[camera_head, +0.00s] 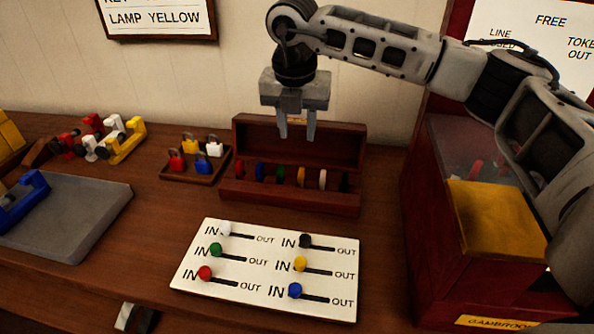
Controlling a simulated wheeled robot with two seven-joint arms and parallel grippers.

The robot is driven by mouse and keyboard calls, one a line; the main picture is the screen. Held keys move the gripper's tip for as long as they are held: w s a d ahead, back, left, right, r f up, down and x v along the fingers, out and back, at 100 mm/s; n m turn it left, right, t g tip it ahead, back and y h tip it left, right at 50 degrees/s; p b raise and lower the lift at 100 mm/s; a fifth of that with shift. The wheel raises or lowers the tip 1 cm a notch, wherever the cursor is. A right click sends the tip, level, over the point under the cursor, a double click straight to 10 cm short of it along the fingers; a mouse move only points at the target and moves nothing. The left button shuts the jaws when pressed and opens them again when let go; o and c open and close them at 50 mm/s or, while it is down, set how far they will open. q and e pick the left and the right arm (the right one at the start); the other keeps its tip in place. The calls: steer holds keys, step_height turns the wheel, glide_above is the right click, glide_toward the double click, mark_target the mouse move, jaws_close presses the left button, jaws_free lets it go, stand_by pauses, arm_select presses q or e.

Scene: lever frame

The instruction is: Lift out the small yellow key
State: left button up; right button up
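A wooden box (290,204) with its lid raised stands on the table. A row of small coloured heads sits in it: blue, green, red, yellow, white and black. The yellow one, which looks like the small yellow key (301,177), stands upright right of the middle. My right gripper (297,132) points down above the box, in front of the raised lid. Its two fingers are apart with nothing between them. The fingertips are above the row and appear clear of the yellow key. My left gripper is not in view.
A white panel (262,258) with coloured sliders marked IN and OUT lies in front. A tray of padlocks (180,178) is left of the box. A grey plate (75,215) lies farther left. A red cabinet (425,210) stands close on the right.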

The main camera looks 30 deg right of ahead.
glide_above(301, 170)
steer(key=f, duration=0.6)
steer(key=shift+s+a+f+p, duration=0.1)
steer(key=shift+a+f+p, duration=0.25)
steer(key=shift+p, duration=0.05)
steer(key=shift+f, duration=0.25)
steer(key=f, duration=0.2)
steer(key=d+f+p, duration=0.1)
steer(key=f, duration=0.1)
steer(key=shift+f, duration=0.4)
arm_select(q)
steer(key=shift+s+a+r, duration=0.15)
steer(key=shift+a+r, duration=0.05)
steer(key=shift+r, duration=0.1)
arm_select(e)
jaws_close()
